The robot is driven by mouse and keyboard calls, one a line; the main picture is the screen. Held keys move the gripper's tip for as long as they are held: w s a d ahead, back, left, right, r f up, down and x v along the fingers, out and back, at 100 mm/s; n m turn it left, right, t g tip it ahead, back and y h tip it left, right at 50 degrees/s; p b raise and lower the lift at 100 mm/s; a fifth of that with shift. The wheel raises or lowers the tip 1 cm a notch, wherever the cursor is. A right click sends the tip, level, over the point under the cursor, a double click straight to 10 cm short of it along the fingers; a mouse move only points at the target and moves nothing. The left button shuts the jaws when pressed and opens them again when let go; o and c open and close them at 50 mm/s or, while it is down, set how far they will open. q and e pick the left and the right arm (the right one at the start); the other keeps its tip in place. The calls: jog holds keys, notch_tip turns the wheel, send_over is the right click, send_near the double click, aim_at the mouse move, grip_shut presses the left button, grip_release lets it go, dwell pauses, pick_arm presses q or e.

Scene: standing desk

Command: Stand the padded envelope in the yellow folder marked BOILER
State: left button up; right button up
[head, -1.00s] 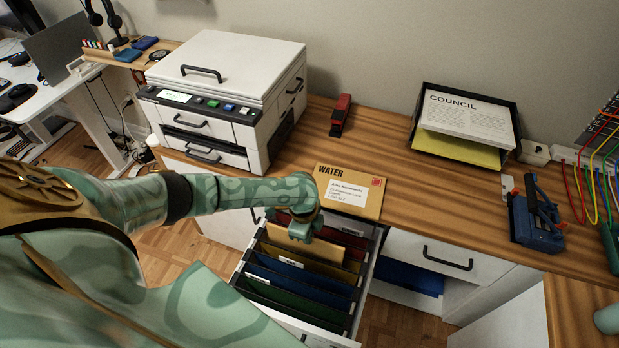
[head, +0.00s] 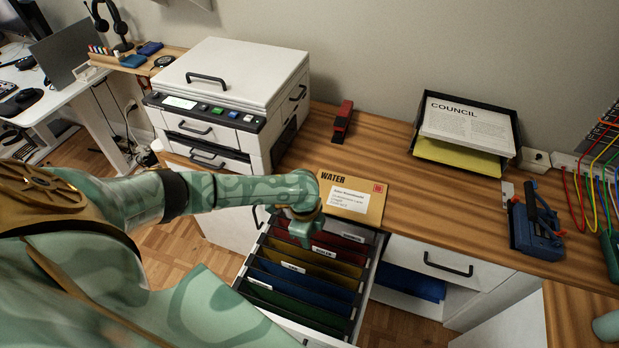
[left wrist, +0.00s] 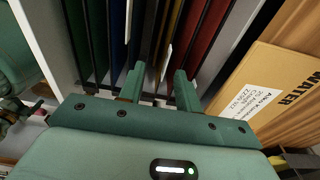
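An open drawer (head: 366,290) holds hanging folders in red, yellow, blue and green. The yellow folder (head: 313,266) sits between red and blue; it also shows as a narrow strip in the left wrist view (left wrist: 174,38). Its label is too small to read. My left gripper (head: 304,240) is above the drawer, its fingers (left wrist: 160,84) apart over the folder tops, with nothing clearly gripped. The plain tan padded envelope is not clearly visible in the head view now.
A brown envelope marked WATER (head: 350,198) lies flat on the desk behind the drawer; its edge shows in the left wrist view. A printer (head: 240,75), red stapler (head: 342,118), COUNCIL tray (head: 465,130) and blue tool (head: 535,222) stand on the desk. Bare wood lies between them.

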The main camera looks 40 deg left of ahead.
pick_arm(q)
notch_tip(320, 180, up, 13)
jog(key=a+p, duration=0.1)
jog(key=p, duration=0.3)
jog(key=shift+s, duration=0.15)
jog(key=shift+s+a+f, duration=0.1)
jog(key=shift+f, duration=0.1)
